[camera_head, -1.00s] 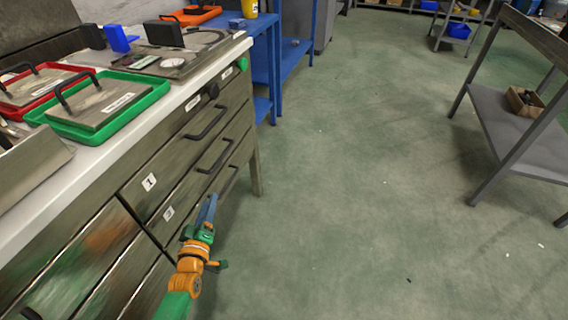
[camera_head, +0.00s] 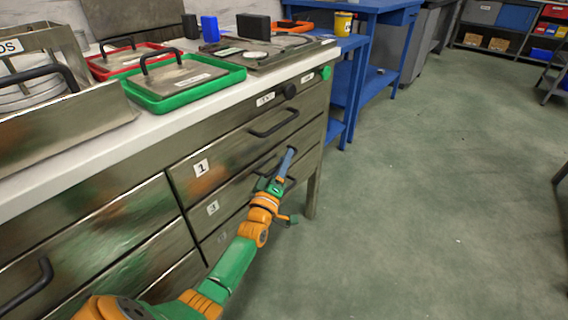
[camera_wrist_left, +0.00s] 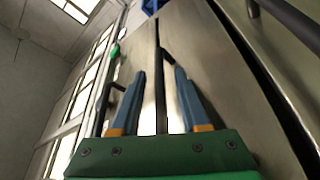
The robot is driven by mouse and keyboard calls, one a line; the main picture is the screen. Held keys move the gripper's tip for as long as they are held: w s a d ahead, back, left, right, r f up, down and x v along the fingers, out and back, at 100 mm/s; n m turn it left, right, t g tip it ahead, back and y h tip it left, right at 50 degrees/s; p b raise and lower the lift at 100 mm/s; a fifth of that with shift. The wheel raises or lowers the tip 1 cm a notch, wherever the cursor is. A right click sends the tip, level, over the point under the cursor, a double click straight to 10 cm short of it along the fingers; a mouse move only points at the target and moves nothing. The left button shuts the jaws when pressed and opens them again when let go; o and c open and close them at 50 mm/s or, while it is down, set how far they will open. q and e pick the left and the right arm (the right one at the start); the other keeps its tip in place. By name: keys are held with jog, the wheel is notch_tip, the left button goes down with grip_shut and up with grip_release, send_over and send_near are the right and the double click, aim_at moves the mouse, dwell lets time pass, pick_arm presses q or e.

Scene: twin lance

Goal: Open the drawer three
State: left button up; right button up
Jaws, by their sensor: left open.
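That gripper is in front of the drawer fronts, at the right part of this handle in the head view. In the left wrist view, my left gripper (camera_wrist_left: 160,72) has its two blue fingers apart, with metal fronts and a dark seam behind them. I cannot tell whether a finger touches the handle. My right gripper is out of view.
A white worktop (camera_head: 150,130) above holds a green tray (camera_head: 185,85), a red tray (camera_head: 105,66) and a metal rack at the left. A blue table (camera_head: 375,8) stands behind. The green floor (camera_head: 430,200) at the right is clear.

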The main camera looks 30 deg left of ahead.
pick_arm(q)
grip_shut()
dwell(1.4)
